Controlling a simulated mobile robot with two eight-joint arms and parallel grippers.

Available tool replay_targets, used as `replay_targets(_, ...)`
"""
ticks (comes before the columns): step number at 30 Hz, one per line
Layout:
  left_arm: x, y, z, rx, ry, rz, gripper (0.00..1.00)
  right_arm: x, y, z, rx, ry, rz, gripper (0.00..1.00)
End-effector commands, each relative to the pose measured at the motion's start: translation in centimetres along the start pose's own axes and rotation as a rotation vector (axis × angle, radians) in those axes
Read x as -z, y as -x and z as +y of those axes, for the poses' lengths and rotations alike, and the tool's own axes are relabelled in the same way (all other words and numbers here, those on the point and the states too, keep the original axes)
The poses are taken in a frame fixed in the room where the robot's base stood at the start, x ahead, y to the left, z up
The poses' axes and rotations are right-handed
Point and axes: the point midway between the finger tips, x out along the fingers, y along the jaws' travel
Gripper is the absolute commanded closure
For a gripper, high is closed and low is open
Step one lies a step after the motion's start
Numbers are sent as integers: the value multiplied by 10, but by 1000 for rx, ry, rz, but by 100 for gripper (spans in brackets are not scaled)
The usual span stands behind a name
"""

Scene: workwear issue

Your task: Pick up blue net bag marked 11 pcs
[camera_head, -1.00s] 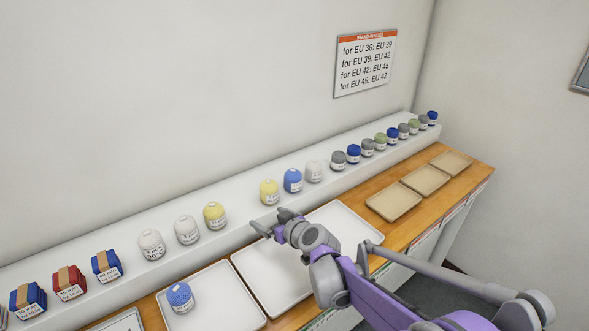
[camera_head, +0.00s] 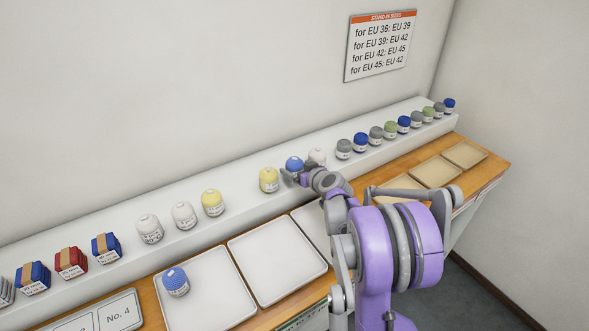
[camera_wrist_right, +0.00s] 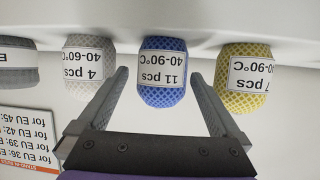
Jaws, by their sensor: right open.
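The blue net bag marked 11 pcs (camera_wrist_right: 162,88) stands on the white shelf; its label reads upside down in the right wrist view. In the head view this blue bag (camera_head: 294,163) shows between a yellow and a white bag, its lower part hidden by my right gripper (camera_head: 293,178). In the right wrist view my right gripper (camera_wrist_right: 158,98) is open, its fingers reaching to either side of the blue bag with gaps on both sides. My left gripper is not in view.
A yellow bag (camera_wrist_right: 243,80) and a white bag (camera_wrist_right: 90,68) stand close on either side. Another blue net bag (camera_head: 176,281) sits on a white tray (camera_head: 223,311). Several jars line the shelf to the right, with wooden trays (camera_head: 466,154) below.

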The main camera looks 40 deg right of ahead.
Motion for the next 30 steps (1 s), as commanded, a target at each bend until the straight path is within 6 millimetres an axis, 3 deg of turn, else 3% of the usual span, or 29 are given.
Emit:
replay_targets(10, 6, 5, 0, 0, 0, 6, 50, -2, -46, -2, 0, 2, 0, 0)
replay_targets(19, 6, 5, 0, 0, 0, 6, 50, -2, -51, -2, -1, 0, 0, 0)
replay_targets(30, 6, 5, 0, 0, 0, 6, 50, -2, -51, -2, 0, 1, 0, 65)
